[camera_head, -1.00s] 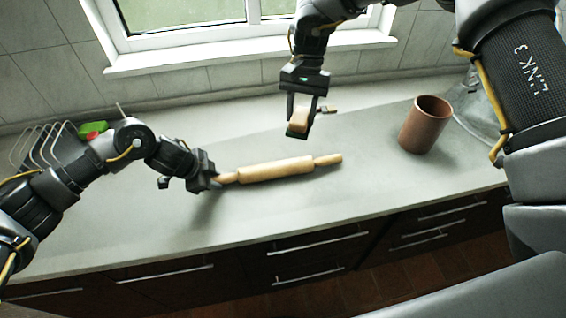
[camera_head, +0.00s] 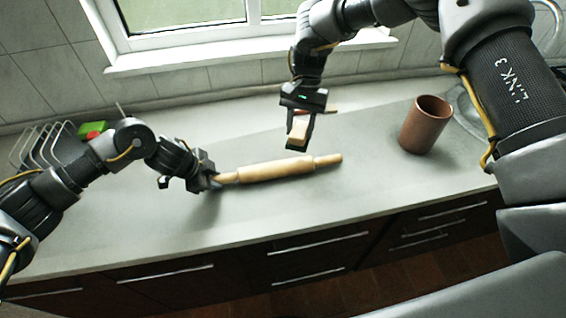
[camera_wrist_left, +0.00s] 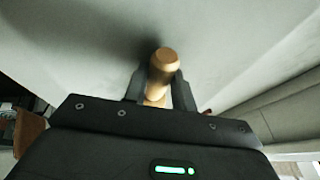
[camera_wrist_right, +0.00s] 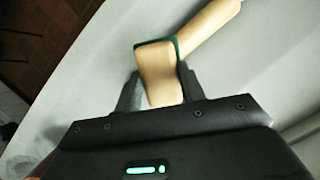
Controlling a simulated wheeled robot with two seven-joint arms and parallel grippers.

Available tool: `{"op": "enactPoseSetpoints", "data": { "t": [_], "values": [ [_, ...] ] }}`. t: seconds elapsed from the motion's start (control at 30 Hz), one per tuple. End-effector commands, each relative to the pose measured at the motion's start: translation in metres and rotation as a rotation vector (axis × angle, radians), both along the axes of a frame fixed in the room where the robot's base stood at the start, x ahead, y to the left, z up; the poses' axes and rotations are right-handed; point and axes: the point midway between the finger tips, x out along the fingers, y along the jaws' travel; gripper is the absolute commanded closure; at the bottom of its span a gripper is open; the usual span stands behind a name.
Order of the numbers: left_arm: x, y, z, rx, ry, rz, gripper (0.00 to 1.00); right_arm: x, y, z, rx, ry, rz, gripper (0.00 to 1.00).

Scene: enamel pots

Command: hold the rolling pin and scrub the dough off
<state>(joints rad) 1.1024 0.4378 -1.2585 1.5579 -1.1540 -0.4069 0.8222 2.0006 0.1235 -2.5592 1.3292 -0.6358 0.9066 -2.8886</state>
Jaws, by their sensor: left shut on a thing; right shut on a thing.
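The pale wooden rolling pin (camera_head: 275,171) lies across the counter, slightly tilted in the picture. My left gripper (camera_head: 212,182) is shut on its left handle (camera_wrist_left: 163,64). My right gripper (camera_head: 301,126) is shut on a tan block-shaped scrubber (camera_head: 298,134) with a dark green edge, just above the right half of the pin. In the right wrist view the scrubber (camera_wrist_right: 157,68) overlaps the pin (camera_wrist_right: 208,20). I cannot tell whether they touch. Dough on the pin is not distinguishable from the wood.
A brown clay pot (camera_head: 425,124) stands on the counter to the right. A wire rack (camera_head: 48,146) and a green and red item (camera_head: 92,129) are at the left. A small reddish thing (camera_head: 318,112) shows behind my right gripper. The front counter is clear.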

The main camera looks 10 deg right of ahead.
Motion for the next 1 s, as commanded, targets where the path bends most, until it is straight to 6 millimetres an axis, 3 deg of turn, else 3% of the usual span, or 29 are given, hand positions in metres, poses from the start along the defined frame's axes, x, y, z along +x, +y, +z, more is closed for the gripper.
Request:
{"op": "enactPoseSetpoints", "data": {
  "t": [0.5, 1.0],
  "values": [
    [0.0, 0.0, 0.0, -0.001, -0.001, 0.0, 0.94, 0.0, 0.0, -0.051, 0.001, 0.001, 0.001, 0.79],
    [0.0, 0.0, 0.0, -0.001, -0.001, 0.0, 0.94, 0.0, 0.0, -0.054, 0.0, 0.0, 0.001, 0.79]
  ]
}}
